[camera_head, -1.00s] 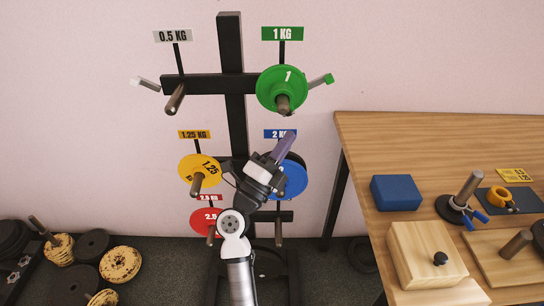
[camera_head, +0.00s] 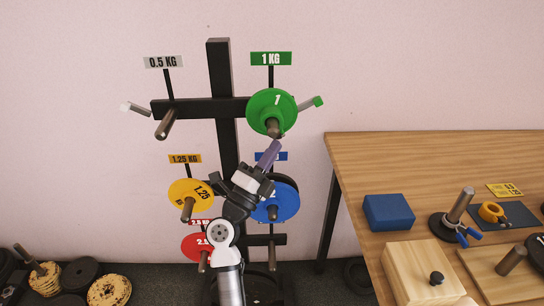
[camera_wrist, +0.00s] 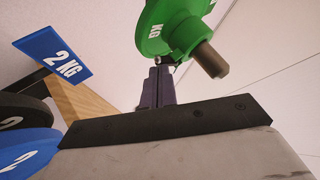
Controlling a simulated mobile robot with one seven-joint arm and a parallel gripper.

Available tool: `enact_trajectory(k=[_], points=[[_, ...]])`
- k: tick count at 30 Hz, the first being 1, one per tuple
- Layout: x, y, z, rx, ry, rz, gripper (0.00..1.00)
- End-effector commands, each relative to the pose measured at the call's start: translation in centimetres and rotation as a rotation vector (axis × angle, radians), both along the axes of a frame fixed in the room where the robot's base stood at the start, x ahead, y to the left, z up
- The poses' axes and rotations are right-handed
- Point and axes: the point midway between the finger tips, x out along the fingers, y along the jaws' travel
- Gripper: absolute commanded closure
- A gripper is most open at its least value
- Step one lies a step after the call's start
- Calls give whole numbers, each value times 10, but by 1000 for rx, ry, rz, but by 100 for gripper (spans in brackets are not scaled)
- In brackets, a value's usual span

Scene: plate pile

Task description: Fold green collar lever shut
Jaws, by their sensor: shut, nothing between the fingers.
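The green-tipped lever (camera_head: 314,102) sticks out up and to the right from behind the green 1 kg plate (camera_head: 268,104) on the upper right peg (camera_head: 273,128). It is folded out, away from the peg. The wrist view does not clearly show the lever, but the green plate (camera_wrist: 168,35) and the peg end (camera_wrist: 212,62) are close. My gripper (camera_head: 275,146) is shut and empty, its purple fingers pointing up just below the peg. In the wrist view the closed fingertips (camera_wrist: 158,68) are close to the plate's lower edge; I cannot tell whether they touch.
The blue 2 kg plate (camera_head: 282,201) hangs close behind and right of my wrist. The blue 2 KG sign (camera_wrist: 53,55) is left of the fingers in the wrist view. A wooden table (camera_head: 360,160) stands right. Open space lies right of the lever.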

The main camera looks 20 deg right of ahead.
Motion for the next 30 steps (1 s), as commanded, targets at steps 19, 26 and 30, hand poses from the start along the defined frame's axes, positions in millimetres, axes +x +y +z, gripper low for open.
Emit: enact_trajectory(k=[19,26,30], points=[[3,-2,-4,-22,-81,30,100],[4,-2,-5,-33,-117,45,100],[5,-3,-7,-42,-151,58,100]])
